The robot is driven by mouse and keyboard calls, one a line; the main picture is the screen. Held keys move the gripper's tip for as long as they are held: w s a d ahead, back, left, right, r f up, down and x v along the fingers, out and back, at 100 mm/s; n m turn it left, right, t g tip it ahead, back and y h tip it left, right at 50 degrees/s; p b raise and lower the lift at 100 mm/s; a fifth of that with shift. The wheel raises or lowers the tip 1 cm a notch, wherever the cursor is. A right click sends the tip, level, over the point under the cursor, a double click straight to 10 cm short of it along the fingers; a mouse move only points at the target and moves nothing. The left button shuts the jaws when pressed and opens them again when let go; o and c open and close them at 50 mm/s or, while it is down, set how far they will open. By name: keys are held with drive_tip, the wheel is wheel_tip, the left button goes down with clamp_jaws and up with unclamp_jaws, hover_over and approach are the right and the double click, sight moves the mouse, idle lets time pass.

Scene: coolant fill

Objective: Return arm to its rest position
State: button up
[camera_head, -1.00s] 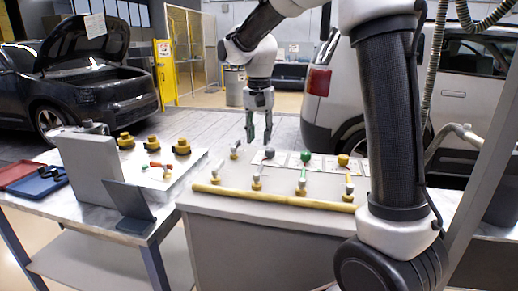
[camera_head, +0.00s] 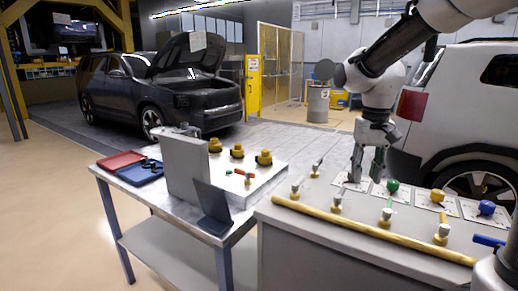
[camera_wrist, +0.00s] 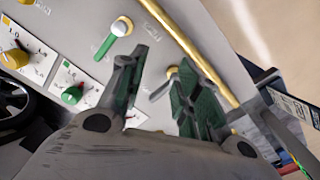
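My gripper (camera_head: 368,178) hangs fingers-down over the back left part of a grey bench panel. Its two fingers are apart, with nothing visible between them. In the wrist view the fingers of my gripper (camera_wrist: 163,58) also stand apart, with the panel surface behind them. A green knob (camera_head: 392,186) sits just right of the fingers, on a row of white labelled plates; it also shows in the wrist view (camera_wrist: 72,94). Parts of my arm reach in from the upper right.
A yellow pipe (camera_head: 330,224) runs along the panel front, with several small valves (camera_head: 386,215) behind it. A yellow knob (camera_head: 437,196) and a blue knob (camera_head: 487,207) stand further right. A side table (camera_head: 157,196) carries trays and yellow-topped parts. Cars stand behind; floor at left is clear.

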drive_tip(key=s+d+r+t, duration=0.1)
drive_tip(key=s+d+t, duration=0.1)
drive_tip(key=s, duration=0.7)
drive_tip(key=s+d+r+n+t, duration=0.1)
drive_tip(key=s+d, duration=0.4)
drive_tip(key=s, duration=0.5)
drive_tip(key=shift+s+d+r+t, duration=0.2)
drive_tip(key=shift+d+r+t, duration=0.1)
drive_tip(key=shift+r+t, duration=0.45)
